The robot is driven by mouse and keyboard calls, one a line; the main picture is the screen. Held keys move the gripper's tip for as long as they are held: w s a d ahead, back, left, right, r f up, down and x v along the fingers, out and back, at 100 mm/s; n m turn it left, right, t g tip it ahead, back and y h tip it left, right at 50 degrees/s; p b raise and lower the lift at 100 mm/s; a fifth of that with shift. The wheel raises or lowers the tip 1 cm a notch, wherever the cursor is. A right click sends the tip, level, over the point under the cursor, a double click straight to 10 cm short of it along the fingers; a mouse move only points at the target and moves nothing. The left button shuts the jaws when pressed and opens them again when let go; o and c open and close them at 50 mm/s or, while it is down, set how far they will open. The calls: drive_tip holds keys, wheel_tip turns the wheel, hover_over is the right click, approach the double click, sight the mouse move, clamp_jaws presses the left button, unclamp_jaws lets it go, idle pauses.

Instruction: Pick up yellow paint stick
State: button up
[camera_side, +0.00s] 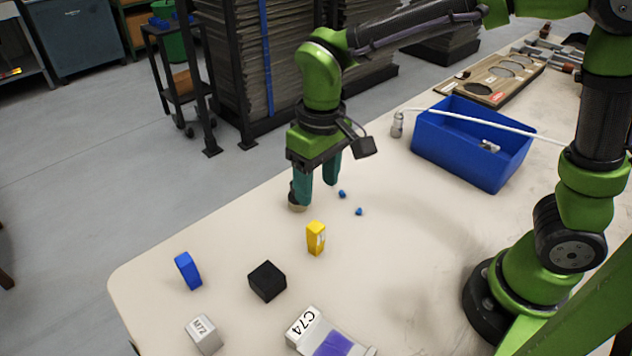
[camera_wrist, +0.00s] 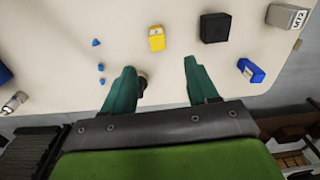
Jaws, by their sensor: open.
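The yellow paint stick (camera_side: 316,238) is a small yellow block with a pale label, standing on the table. In the wrist view the yellow paint stick (camera_wrist: 157,39) lies ahead of the fingers, roughly between their lines. My gripper (camera_side: 314,193) has two teal fingers pointing down, apart and with nothing between them. It is above the table near its far edge, behind the yellow stick and not touching it. In the wrist view my gripper (camera_wrist: 158,78) shows a wide gap. A small round tan and dark object (camera_side: 297,203) is partly hidden by one finger.
A black block (camera_side: 267,282), a blue block (camera_side: 188,270), a grey block marked M72 (camera_side: 203,335) and a C74 box (camera_side: 328,336) stand nearer the front. Small blue bits (camera_side: 359,211) lie right of my fingers. A blue bin (camera_side: 470,145) stands further right.

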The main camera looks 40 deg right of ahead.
sight(316, 240)
drive_tip(key=f, duration=1.6)
drive_tip(key=shift+w+f, duration=0.1)
drive_tip(key=shift+w, duration=0.15)
drive_tip(key=shift+c, duration=0.4)
drive_tip(key=c, duration=1)
